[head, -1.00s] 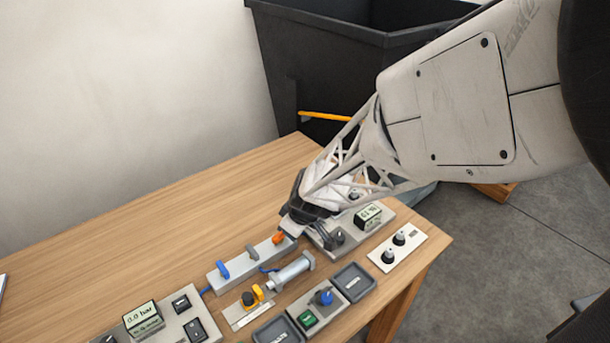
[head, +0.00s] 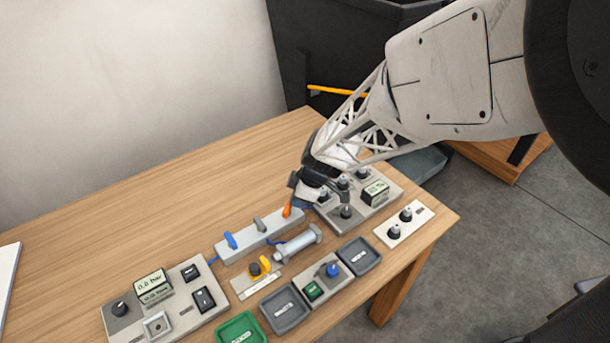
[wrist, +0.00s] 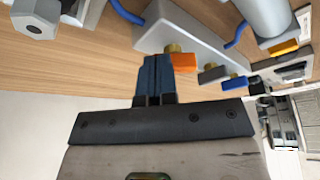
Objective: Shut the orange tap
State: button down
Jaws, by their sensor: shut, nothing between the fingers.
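The orange tap (head: 287,210) is at the right end of a light grey valve block (head: 247,241). A grey tap (head: 260,224) and a blue tap (head: 229,239) stand left of it on the same block. My gripper (head: 298,203) is low beside the orange tap, on its right in the head view. In the wrist view my gripper (wrist: 155,62) has its blue fingers together and empty, just left of the orange tap (wrist: 184,63). I cannot tell whether they touch it. The brass stem behind the orange handle shows in the wrist view.
A cylinder (head: 297,243) lies in front of the block. A knob panel (head: 358,204) stands close on the right, partly under my arm. A gauge panel (head: 165,305) is at the front left. Trays (head: 286,309) line the front. The table behind the block is clear.

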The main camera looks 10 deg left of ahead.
jog(key=shift+w+a+n+g, duration=0.25)
jog(key=shift+n+g, duration=0.15)
jog(key=shift+n, duration=0.6)
jog(key=shift+w+a+n+g, duration=0.15)
jog(key=shift+n+g, duration=0.25)
jog(key=shift+n, duration=0.6)
jog(key=shift+w+a+n+g+h, duration=0.15)
jog(key=shift+n+g+h, duration=0.1)
jog(key=shift+n, duration=0.55)
jog(key=shift+w+a+n+g+h, duration=0.15)
jog(key=shift+n+g+h, duration=0.1)
jog(key=shift+n, duration=0.55)
jog(key=shift+s+a, duration=0.1)
jog(key=shift+s, duration=0.15)
jog(key=shift+s+a, duration=0.1)
jog(key=shift+s, duration=0.35)
jog(key=shift+s+f, duration=0.15)
jog(key=shift+s, duration=0.05)
